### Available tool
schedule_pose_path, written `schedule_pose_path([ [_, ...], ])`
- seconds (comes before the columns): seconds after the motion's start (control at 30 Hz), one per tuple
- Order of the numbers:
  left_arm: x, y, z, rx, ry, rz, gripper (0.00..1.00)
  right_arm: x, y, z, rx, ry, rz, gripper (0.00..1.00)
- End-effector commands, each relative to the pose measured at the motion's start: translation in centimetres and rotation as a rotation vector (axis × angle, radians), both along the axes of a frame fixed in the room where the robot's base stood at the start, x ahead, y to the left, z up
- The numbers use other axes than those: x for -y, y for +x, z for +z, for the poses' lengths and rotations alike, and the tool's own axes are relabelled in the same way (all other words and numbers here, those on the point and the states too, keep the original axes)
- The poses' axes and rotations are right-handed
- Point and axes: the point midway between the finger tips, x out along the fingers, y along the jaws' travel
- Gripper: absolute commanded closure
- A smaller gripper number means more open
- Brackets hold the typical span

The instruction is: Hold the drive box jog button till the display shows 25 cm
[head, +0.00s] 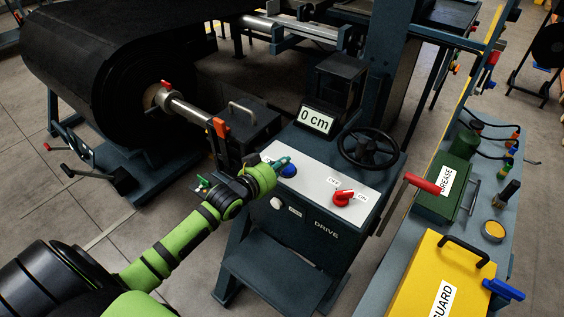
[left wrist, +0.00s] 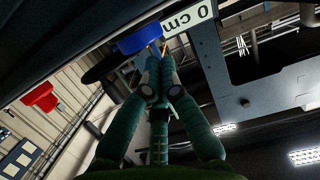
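The drive box (head: 325,238) stands in the middle of the head view with a pale sloped top panel. My right gripper is not in view.
A red selector knob (head: 344,197) sits right of the button, and a black handwheel (head: 369,148) behind it. A bench at right holds a green grease box (head: 448,190) and a yellow guard box (head: 440,275). A belt roll (head: 100,70) stands at left.

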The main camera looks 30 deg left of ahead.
Motion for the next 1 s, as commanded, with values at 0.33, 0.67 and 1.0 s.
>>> schedule_pose_path([
  [0.33,0.0,0.0,-0.4,0.000,0.000,0.000,1.00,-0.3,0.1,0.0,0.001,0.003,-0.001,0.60],
  [0.67,0.0,0.0,-2.5,-0.002,0.000,0.001,1.00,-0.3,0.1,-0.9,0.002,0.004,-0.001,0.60],
  [1.0,0.0,-0.2,-2.9,-0.013,0.000,0.000,1.00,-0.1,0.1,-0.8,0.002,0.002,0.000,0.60],
])
